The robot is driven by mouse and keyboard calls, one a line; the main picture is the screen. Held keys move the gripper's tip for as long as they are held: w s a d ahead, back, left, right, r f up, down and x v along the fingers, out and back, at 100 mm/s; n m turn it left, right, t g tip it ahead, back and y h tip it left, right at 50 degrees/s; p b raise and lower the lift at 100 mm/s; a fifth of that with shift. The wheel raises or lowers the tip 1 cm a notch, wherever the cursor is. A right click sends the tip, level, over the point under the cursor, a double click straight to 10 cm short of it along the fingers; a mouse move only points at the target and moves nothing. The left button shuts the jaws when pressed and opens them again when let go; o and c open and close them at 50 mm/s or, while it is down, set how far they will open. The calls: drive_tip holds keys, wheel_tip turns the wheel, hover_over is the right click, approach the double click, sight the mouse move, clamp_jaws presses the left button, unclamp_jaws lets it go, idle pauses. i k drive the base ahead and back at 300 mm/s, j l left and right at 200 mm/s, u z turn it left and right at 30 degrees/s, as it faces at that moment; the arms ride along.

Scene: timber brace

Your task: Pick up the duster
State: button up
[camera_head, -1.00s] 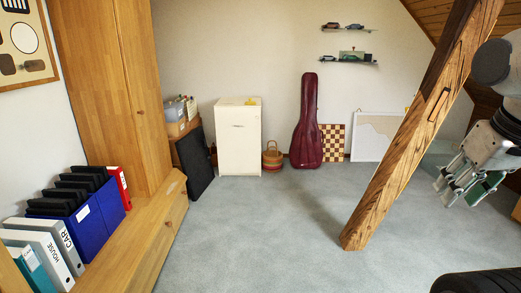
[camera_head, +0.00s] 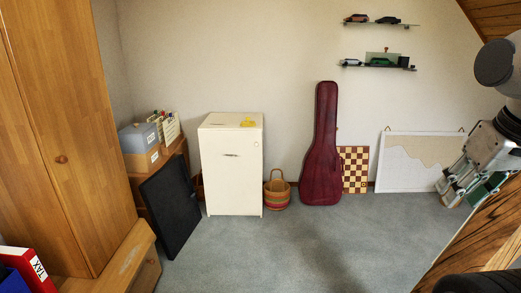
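A small yellow item (camera_head: 248,123) lies on top of the white cabinet (camera_head: 231,170), near its front right; it may be the duster, but it is too small to make out clearly. My gripper (camera_head: 453,191) hangs at the right edge of the view, pointing down and left. Its fingers are apart, with nothing visible between them. It is far to the right of the cabinet and touches nothing that I can see.
A timber brace (camera_head: 470,245) slants across the lower right, close to my arm. A dark panel (camera_head: 172,208) leans left of the cabinet. A basket (camera_head: 277,192) and guitar case (camera_head: 321,150) stand to its right. The carpet (camera_head: 290,245) before the cabinet is clear.

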sight(247, 123)
drive_tip(key=i+u, duration=0.15)
drive_tip(key=i, duration=0.3)
drive_tip(key=i+l+u, duration=0.1)
drive_tip(key=i, duration=0.4)
drive_tip(key=i+l+u, duration=0.15)
drive_tip(key=i, duration=0.3)
drive_tip(key=i+l+u, duration=0.1)
drive_tip(key=i, duration=0.35)
drive_tip(key=i+l, duration=0.1)
drive_tip(key=i, duration=0.6)
drive_tip(key=i+l, duration=0.1)
drive_tip(key=i, duration=0.65)
drive_tip(key=i+l+u, duration=0.1)
drive_tip(key=i, duration=0.6)
